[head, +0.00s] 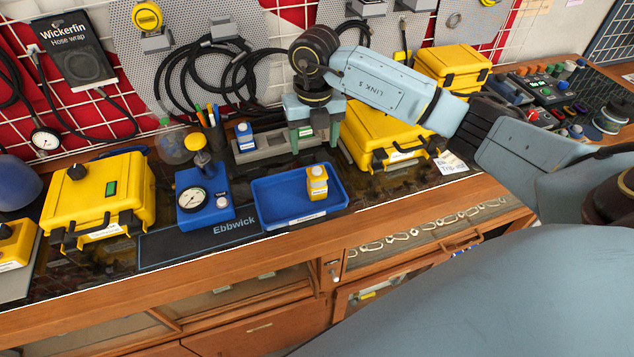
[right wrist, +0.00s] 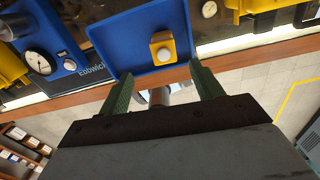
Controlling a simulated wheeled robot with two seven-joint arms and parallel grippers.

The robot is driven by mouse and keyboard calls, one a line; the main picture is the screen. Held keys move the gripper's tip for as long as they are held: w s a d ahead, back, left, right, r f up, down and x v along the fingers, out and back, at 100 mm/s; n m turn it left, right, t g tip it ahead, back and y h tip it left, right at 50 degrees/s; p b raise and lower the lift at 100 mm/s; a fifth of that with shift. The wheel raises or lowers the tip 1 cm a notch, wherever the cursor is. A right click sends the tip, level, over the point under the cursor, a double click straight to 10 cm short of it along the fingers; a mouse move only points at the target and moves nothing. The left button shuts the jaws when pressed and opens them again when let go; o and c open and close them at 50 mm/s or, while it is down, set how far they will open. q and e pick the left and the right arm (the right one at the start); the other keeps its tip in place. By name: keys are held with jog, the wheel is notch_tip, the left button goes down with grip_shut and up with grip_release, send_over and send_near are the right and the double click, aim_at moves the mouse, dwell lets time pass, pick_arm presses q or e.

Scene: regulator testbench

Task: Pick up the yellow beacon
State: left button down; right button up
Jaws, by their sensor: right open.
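The yellow beacon, as I take it, is a small yellow block (head: 317,183) with a pale rounded top and a white label. It stands in the right part of a blue tray (head: 268,213). My right gripper (head: 314,138) points down above and behind the tray, with green fingers apart and nothing between them. In the right wrist view, the beacon (right wrist: 162,48) appears ahead of the open fingertips (right wrist: 160,72), clear of both. My left gripper is not in view.
A blue gauge block (head: 206,203) with a yellow knob stands left of the tray. A grey holder (head: 262,151) with a blue bottle (head: 245,137) is behind it. Yellow cases stand at left (head: 100,200) and right (head: 385,145). The bench's wooden front edge runs before the tray.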

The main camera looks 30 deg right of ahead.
aim_at(316, 168)
notch_tip(316, 168, down, 8)
jog(key=shift+s+d+r, duration=0.1)
jog(key=shift+d, duration=0.05)
jog(key=shift+s+f+p, duration=0.15)
jog(key=shift+f+p, duration=0.1)
jog(key=shift+f, duration=1.1)
jog(key=shift+s+f+p, duration=0.1)
jog(key=shift+f+p, duration=0.15)
jog(key=shift+f, duration=1.1)
jog(key=shift+c, duration=0.3)
jog(key=shift+r, duration=0.1)
jog(key=c, duration=1.1)
